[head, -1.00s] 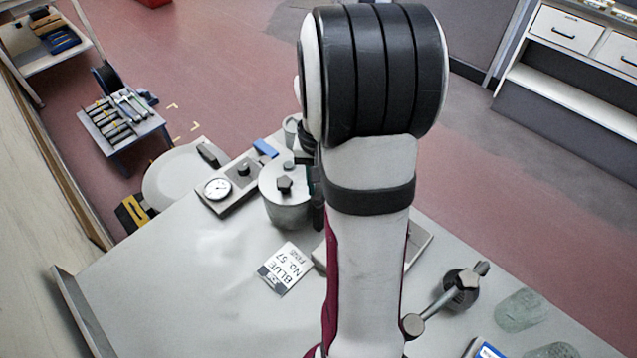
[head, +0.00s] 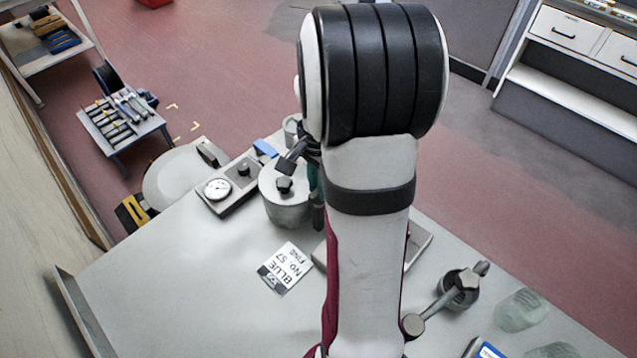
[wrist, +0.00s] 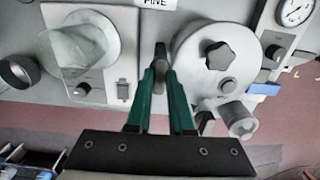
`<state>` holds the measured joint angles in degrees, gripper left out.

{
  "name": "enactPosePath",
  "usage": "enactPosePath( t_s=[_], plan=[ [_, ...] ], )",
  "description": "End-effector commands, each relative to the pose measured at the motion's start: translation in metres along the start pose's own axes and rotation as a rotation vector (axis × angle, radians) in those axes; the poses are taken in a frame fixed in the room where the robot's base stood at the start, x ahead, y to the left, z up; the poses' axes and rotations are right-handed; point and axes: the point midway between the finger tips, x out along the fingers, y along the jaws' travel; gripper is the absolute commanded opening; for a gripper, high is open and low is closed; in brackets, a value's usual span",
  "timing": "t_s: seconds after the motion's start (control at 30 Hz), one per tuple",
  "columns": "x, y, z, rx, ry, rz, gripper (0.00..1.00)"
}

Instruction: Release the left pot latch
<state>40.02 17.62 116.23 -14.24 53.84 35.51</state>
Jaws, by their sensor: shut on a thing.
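The pot (head: 287,212) is a grey cylinder with a pale lid and a dark knob, standing on the bench in the head view. In the wrist view its lid (wrist: 196,72) shows from above. A dark latch lever (wrist: 161,50) stands upright beside the pot. My gripper (wrist: 161,68) has green fingers shut on this lever, close to the pot's side. In the head view my arm hides most of the gripper; a green finger (head: 315,180) shows beside the pot. I cannot tell from the pictures how far the latch has turned.
A gauge box (head: 236,186) and a blue block (head: 266,148) stand left of and behind the pot. A label card (head: 285,268) lies in front. A glass beaker (wrist: 78,48) sits across from the pot in the wrist view. The left bench front is clear.

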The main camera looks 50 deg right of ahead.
Motion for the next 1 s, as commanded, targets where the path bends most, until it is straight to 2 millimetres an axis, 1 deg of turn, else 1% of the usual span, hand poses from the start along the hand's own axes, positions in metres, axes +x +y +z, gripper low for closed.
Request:
enactPosePath(
  t_s=[0.53,0.57,0.6,0.7,1.0],
  plan=[
    [-0.0010,-0.0003,-0.0005,0.021,0.001,-0.002,0.00],
    [-0.0010,-0.0003,-0.0005,0.021,0.001,-0.002,0.25],
    [-0.0009,-0.0003,-0.0005,0.021,0.001,-0.002,0.33],
    [-0.0006,-0.0002,-0.0004,0.020,0.001,-0.001,0.50],
    [-0.0022,-0.0002,-0.0003,0.019,0.001,-0.001,0.50]
  ],
)
